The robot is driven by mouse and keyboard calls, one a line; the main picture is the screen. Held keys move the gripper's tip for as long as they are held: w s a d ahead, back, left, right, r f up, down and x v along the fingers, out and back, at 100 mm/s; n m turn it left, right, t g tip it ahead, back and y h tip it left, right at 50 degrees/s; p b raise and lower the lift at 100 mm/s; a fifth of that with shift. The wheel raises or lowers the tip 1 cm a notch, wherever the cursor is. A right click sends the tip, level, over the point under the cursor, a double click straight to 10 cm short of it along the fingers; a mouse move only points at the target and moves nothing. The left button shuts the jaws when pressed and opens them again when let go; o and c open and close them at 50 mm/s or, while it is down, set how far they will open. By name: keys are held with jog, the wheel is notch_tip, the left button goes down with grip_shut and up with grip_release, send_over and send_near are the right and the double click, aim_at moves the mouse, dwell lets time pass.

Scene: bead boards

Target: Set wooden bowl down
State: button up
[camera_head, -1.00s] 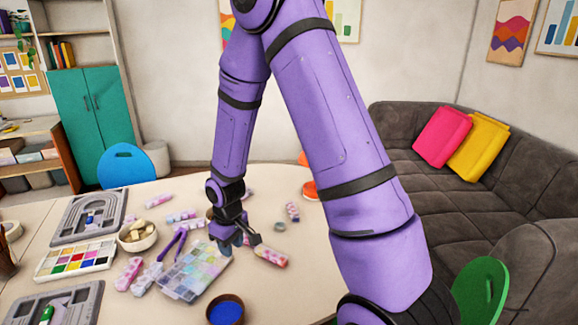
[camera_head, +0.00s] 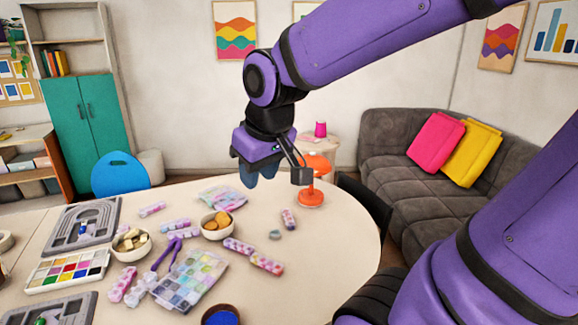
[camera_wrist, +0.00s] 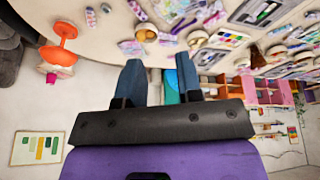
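A brown-rimmed bowl (camera_head: 221,306) with blue contents, which looks like the wooden bowl, stands on the table (camera_head: 330,255) at the near edge of the head view, its lower part cut off. My gripper (camera_head: 258,174) is raised above the far part of the table, well away from this bowl. In the wrist view my gripper (camera_wrist: 159,63) has its two fingers apart with nothing between them. A pale bowl (camera_head: 206,232) with round brown pieces stands on the table below and left of my gripper.
Another pale bowl (camera_head: 131,256), a bead box (camera_head: 187,280), a paint palette (camera_head: 66,270) and grey boards (camera_head: 83,226) crowd the left. An orange object (camera_head: 311,198) is at the far edge. The table's right side is clear.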

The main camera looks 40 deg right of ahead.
jog(key=s+r+t, duration=0.1)
jog(key=s+r, duration=0.2)
jog(key=s, duration=0.5)
jog(key=shift+r+m, duration=0.35)
jog(key=shift+m, duration=0.05)
